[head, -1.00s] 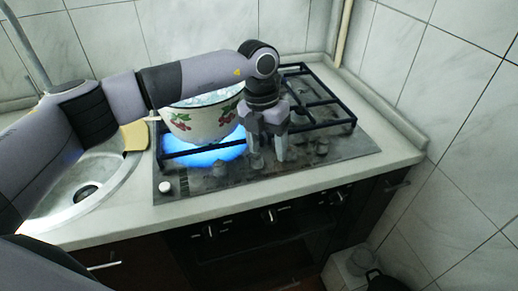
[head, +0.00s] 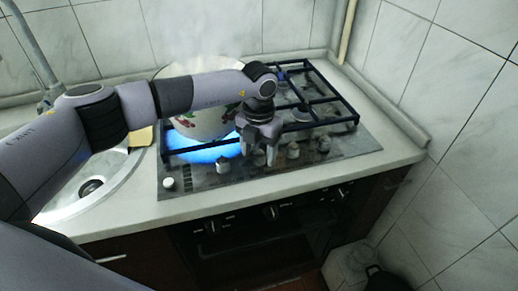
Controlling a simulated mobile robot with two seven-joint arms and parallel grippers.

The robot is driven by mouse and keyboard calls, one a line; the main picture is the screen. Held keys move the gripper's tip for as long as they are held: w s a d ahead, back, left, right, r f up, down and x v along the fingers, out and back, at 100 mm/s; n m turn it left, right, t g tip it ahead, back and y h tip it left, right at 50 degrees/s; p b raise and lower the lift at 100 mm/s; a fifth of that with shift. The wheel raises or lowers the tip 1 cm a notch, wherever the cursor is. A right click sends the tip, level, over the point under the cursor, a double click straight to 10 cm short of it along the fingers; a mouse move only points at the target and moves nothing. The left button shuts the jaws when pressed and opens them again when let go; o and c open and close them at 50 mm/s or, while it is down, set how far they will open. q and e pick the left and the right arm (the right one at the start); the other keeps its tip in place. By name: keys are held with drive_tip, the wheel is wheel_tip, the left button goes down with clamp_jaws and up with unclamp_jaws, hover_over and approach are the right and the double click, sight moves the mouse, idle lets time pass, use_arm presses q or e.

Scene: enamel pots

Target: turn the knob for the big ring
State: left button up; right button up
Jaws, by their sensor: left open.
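The gas hob (head: 300,172) has a row of knobs along its front. A white knob (head: 169,183) is at the left end. Grey knobs (head: 222,165) follow to the right, including one (head: 293,150) just right of my left gripper and another (head: 324,144) further right. My left gripper (head: 259,153) is open and points down over the row. Another knob (head: 259,159) shows between or just behind its fingers; I cannot tell whether they touch it. A blue flame (head: 205,154) burns under the pot at left. My right gripper is not in view.
A white enamel pot (head: 187,127) with red fruit stands on the left burner, steaming, partly hidden by my left arm. Black grates (head: 335,122) cover the hob. A sink (head: 112,180) is at left. The counter front edge (head: 300,192) is clear.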

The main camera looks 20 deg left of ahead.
use_arm(q)
drive_tip(key=c, duration=1.1)
drive_tip(key=shift+o, duration=0.2)
